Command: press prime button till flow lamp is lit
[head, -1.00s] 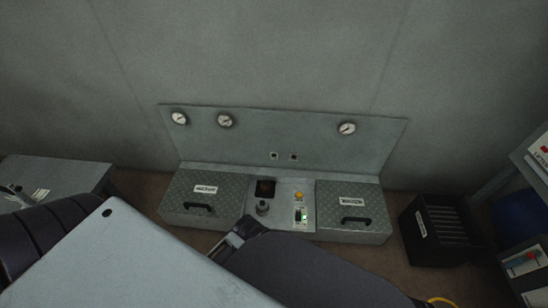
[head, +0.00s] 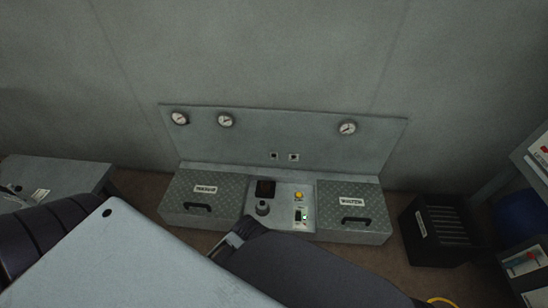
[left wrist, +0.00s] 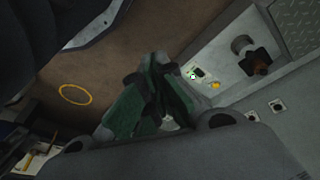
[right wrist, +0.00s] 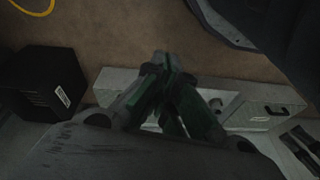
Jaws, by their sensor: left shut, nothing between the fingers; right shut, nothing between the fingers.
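A low grey console stands against the wall. Its middle panel (head: 281,188) carries a round yellow cap (head: 299,195), a small switch block with a green light (head: 302,217), a dark square housing (head: 265,188) and a grey knob (head: 262,207). The labels are too small to read, so I cannot tell which parts are the prime button and flow lamp. The left wrist view also shows the yellow cap (left wrist: 214,86), just right of my left gripper (left wrist: 155,75), which is shut and empty. My right gripper (right wrist: 165,70) is shut and empty, with the console partly hidden behind it.
Ribbed lids with handles flank the panel, left (head: 200,190) and right (head: 350,202). Several gauges sit on the backboard (head: 285,135). A black crate (head: 440,230) stands right of the console, with a shelf (head: 530,262) beyond it. A grey box (head: 60,172) stands at left.

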